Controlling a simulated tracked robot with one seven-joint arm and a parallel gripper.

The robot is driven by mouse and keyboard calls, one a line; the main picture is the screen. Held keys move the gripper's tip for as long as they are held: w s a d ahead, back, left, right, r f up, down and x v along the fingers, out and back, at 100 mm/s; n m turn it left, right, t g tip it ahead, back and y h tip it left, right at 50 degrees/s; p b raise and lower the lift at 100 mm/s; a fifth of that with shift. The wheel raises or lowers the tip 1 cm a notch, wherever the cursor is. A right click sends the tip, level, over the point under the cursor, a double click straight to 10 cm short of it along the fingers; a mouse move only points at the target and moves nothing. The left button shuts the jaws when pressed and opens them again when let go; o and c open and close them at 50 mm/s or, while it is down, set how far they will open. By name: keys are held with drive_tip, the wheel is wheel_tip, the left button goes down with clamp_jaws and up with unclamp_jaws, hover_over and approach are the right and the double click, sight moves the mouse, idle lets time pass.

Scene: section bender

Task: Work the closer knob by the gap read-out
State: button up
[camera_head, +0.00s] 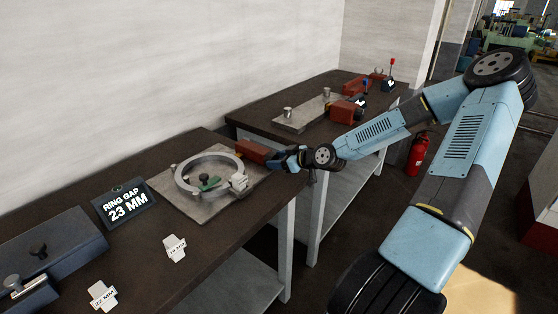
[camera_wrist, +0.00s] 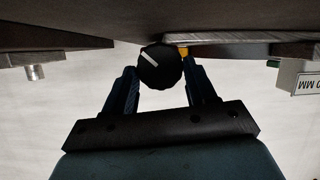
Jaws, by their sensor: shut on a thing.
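The closer's red-brown body (camera_head: 255,150) sits at the right edge of the near bench, beside the steel plate. My gripper (camera_head: 284,160) is at its outer end, in front of the bench edge. In the wrist view the black knob (camera_wrist: 160,67) with a white pointer line is between my two fingers, and my gripper (camera_wrist: 160,82) is shut on it. The line points up and to the left there. The knob is hidden behind the fingers in the head view. The open ring (camera_head: 183,182) lies on the plate (camera_head: 205,215).
Small white tags (camera_head: 175,248) stand on the near bench; one (camera_head: 102,296) appears to read 22 MM. A dark blue box (camera_head: 45,243) with knobs stands at left. A second bench behind holds a plate with pegs (camera_head: 300,118) and red units with levers (camera_head: 346,111). A fire extinguisher (camera_head: 417,155) stands right.

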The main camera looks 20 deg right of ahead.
drive_tip(key=shift+w+d, duration=0.1)
drive_tip(key=m, duration=0.1)
drive_tip(key=m+y, duration=0.1)
drive_tip(key=shift+w+d+m+g+y, duration=0.2)
drive_tip(key=shift+d+m+g+y, duration=0.1)
drive_tip(key=shift+m+g, duration=0.1)
drive_tip(key=shift+w+d+f+m+g+y, duration=0.15)
drive_tip(key=shift+m+y, duration=0.3)
drive_tip(key=shift+m, duration=0.3)
drive_tip(key=shift+m+g+y, duration=0.15)
drive_tip(key=shift+m+y, duration=0.3)
drive_tip(key=shift+m, duration=0.3)
drive_tip(key=o, duration=0.8)
drive_tip(key=shift+c, duration=0.2)
drive_tip(key=shift+o, duration=1.4)
